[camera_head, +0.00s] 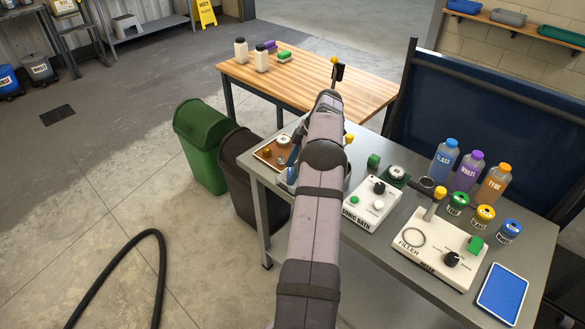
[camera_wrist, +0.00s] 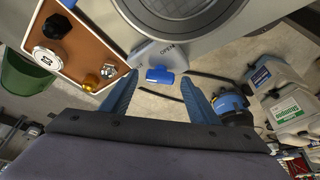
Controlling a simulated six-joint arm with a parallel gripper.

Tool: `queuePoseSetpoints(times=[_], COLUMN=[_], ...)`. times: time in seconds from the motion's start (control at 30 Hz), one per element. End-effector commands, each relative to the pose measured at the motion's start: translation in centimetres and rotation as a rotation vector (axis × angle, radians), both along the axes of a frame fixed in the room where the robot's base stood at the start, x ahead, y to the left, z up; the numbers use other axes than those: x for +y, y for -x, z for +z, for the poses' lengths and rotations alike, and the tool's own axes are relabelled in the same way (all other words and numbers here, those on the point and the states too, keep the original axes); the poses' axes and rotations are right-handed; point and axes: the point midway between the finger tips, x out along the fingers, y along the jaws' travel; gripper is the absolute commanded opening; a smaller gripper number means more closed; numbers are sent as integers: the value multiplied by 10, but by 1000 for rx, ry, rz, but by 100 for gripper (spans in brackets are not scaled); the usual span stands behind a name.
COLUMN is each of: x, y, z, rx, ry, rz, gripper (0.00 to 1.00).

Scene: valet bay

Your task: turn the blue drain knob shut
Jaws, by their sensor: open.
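The blue drain knob (camera_wrist: 160,75) shows in the wrist view on a grey-white plate marked OPEN. Its blue bar lies roughly level across the picture, below the lettering. My gripper (camera_wrist: 159,80) is open, with one blue finger to the left of the knob and one to the right. Gaps show on both sides, and the fingers hold nothing. I cannot tell whether the tips reach as deep as the knob. In the head view my arm hides the gripper and most of the area around the knob.
A round grey basin (camera_wrist: 185,12) lies just above the knob. A brown panel (camera_wrist: 90,45) with several fittings is close on the left. In the head view, a white control box (camera_head: 360,213) and filler (camera_head: 425,245) stand right of my arm. Bins (camera_head: 205,150) stand left.

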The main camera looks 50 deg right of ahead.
Motion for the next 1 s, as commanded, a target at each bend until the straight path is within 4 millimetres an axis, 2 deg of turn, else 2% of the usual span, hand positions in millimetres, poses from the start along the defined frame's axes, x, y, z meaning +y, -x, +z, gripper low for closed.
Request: queuePoseSetpoints(times=[0.17, 0.6, 1.0], x=[-4, -18, -20], y=[3, 17, 20], z=[10, 59, 67], rx=[-2, -1, 1], ry=[3, 2, 1], rz=[-2, -1, 0], gripper=[55, 55, 55])
